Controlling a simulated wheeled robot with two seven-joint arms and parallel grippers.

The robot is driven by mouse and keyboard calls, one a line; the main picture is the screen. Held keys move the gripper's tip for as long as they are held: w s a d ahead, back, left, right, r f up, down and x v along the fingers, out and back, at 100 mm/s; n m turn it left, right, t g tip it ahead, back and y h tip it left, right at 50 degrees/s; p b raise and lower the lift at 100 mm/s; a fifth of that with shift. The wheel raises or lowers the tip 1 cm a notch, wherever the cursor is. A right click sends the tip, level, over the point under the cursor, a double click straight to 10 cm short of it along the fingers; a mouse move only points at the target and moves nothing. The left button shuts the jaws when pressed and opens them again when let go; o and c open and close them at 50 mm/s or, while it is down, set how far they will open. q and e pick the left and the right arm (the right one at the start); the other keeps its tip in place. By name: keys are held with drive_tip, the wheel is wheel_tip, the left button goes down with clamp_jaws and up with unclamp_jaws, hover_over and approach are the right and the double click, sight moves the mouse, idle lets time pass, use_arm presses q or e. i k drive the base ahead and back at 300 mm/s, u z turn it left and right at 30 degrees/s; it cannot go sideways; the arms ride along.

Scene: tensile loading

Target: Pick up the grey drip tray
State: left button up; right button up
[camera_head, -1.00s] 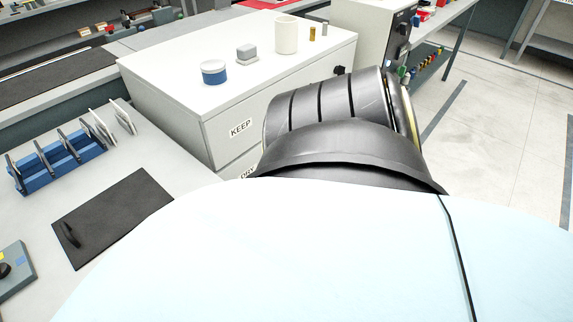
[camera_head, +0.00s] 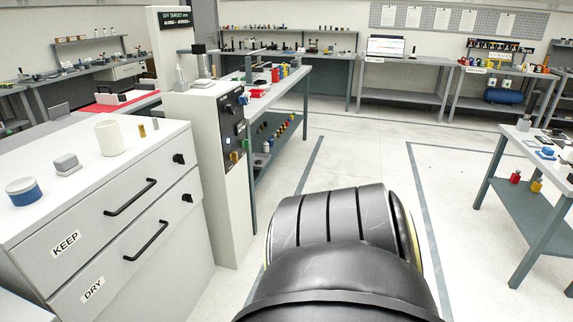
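I cannot make out a grey drip tray for certain in this view. Neither of my grippers is in view. A black ribbed part of my own body fills the bottom centre and hides the floor behind it.
A white cabinet (camera_head: 172,222) with drawers labelled KEEP and DRY stands at left, holding a blue-and-white pot (camera_head: 24,191), a grey block (camera_head: 66,163) and a cream cup (camera_head: 109,138). A control-panel machine (camera_head: 214,150) stands beyond. A bench (camera_head: 531,188) stands right. Open floor (camera_head: 360,160) lies between.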

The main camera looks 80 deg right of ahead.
sight(260, 160)
drive_tip(key=z, duration=0.45)
drive_tip(key=k, duration=0.7)
drive_tip(key=z, duration=1.8)
drive_tip(key=i, duration=1.75)
drive_tip(key=z, duration=0.3)
drive_tip(key=i, duration=1.2)
drive_tip(key=u, duration=0.1)
drive_tip(key=k, duration=0.45)
drive_tip(key=z, duration=1)
drive_tip(key=i, duration=1.9)
drive_tip(key=u, duration=0.6)
drive_tip(key=i, duration=1.55)
drive_tip(key=u, duration=2)
drive_tip(key=i, duration=0.75)
drive_tip(key=u, duration=0.6)
